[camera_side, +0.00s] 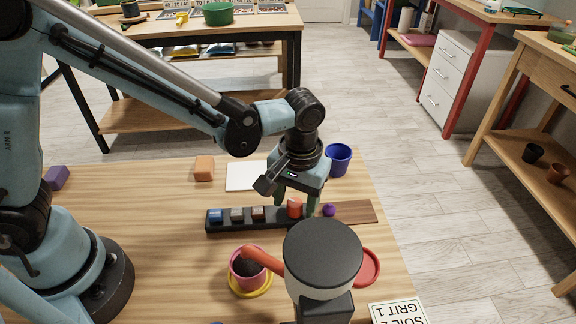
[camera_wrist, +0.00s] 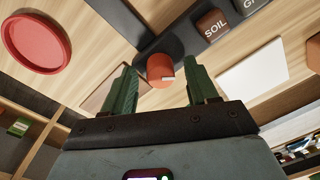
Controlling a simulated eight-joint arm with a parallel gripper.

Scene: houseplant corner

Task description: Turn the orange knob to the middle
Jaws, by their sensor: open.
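The orange knob (camera_side: 294,207) stands near the right end of a black panel (camera_side: 250,226) on the wooden table. In the wrist view the knob (camera_wrist: 158,68) is a round orange cap with a small pale mark toward its right side. My gripper (camera_side: 297,200) points down over the knob, its green fingers on either side of it. In the wrist view my gripper (camera_wrist: 162,74) is open, with a gap between each finger and the knob. Small labelled blocks sit along the panel; one brown block (camera_wrist: 211,25) reads SOIL. The side view partly hides the knob's base.
A purple ball (camera_side: 329,210) lies right of the knob, by a brown board (camera_side: 358,212). A blue cup (camera_side: 339,158) and white card (camera_side: 245,177) stand behind. A black-topped cylinder (camera_side: 323,255), a pink pot (camera_side: 240,268) and a red saucer (camera_side: 369,267) are in front.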

